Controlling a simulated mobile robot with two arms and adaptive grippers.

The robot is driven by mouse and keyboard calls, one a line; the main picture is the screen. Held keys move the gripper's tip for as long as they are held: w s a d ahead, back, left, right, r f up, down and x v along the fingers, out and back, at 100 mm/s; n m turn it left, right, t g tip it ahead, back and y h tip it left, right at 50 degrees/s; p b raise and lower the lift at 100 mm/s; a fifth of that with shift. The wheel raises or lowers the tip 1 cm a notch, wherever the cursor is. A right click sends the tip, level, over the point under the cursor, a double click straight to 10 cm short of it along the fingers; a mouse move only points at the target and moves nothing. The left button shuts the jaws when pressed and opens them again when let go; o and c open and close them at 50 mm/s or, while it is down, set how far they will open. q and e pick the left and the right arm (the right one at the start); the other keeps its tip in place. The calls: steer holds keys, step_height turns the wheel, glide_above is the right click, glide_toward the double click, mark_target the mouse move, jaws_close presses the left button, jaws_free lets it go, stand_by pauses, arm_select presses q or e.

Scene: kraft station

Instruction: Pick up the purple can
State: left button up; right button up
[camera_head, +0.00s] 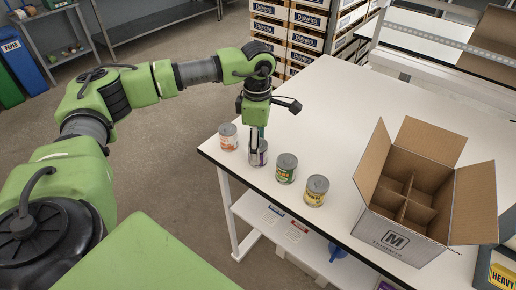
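The purple can (263,157) stands upright near the left corner of the white table, in a row with other cans. My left gripper (256,146) points down from above right at this can, and its fingers hide much of the can's top and front. At least one finger overlaps the can in the picture. I cannot tell whether the fingers are closed on it or only beside it. My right gripper is not in view.
An orange-labelled can (228,138) stands close to the left, a green-labelled can (286,170) and a yellow-labelled can (315,192) to the right. An open divided carton (400,237) stands further right. The table (350,110) behind the cans is clear.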

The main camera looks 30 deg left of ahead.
arm_select(q)
steer(key=shift+f, duration=0.4)
steer(key=c, duration=1.3)
steer(key=shift+r, duration=0.1)
